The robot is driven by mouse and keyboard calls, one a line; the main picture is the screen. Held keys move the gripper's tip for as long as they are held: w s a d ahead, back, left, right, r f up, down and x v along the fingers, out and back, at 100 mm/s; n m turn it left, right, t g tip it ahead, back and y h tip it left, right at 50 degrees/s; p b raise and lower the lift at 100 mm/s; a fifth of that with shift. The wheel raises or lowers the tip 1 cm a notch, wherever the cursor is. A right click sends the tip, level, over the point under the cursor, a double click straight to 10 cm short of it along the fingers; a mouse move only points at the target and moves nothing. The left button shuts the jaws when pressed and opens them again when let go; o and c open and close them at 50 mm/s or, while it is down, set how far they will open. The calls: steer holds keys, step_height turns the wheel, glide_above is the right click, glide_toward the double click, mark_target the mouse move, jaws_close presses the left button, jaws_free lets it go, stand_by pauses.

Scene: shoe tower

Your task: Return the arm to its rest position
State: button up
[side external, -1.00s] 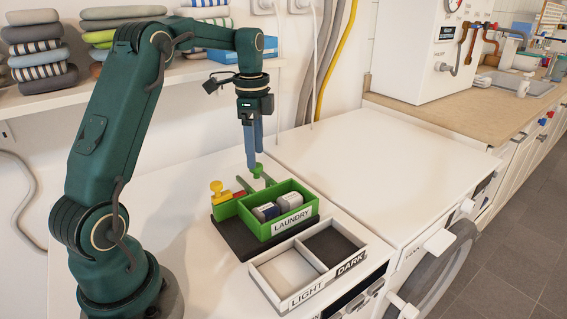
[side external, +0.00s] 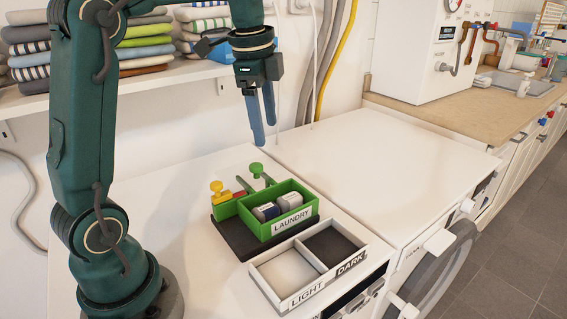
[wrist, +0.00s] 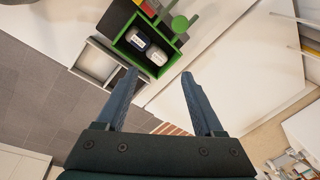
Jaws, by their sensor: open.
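My gripper (side external: 262,119) is in the air above and behind the green laundry box, over the back of the white top. Its two blue fingers are apart with nothing between them. In the wrist view the fingers (wrist: 158,88) are also spread and empty. The arm is raised, with its upper part leaving the top of the side view.
A green box labelled LAUNDRY (side external: 291,224) holds rolled items, beside green (side external: 257,169) and yellow (side external: 216,187) knobs. In front is a white tray (side external: 308,291) marked LIGHT and DARK. A shelf (side external: 30,104) carries folded cloths. The right-hand white top (side external: 390,165) is clear.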

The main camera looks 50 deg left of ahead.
steer(key=s+d+r+n+t, duration=0.1)
steer(key=s+d+n+t, duration=0.1)
steer(key=s+d, duration=0.5)
steer(key=s+d+f+n+t, duration=0.1)
steer(key=s+d+f+n, duration=0.2)
steer(key=s+f+n, duration=0.3)
steer(key=shift+s+d+f+n+t+h, duration=0.2)
steer(key=shift+s+f+n+t+h, duration=0.15)
steer(key=shift+n, duration=0.75)
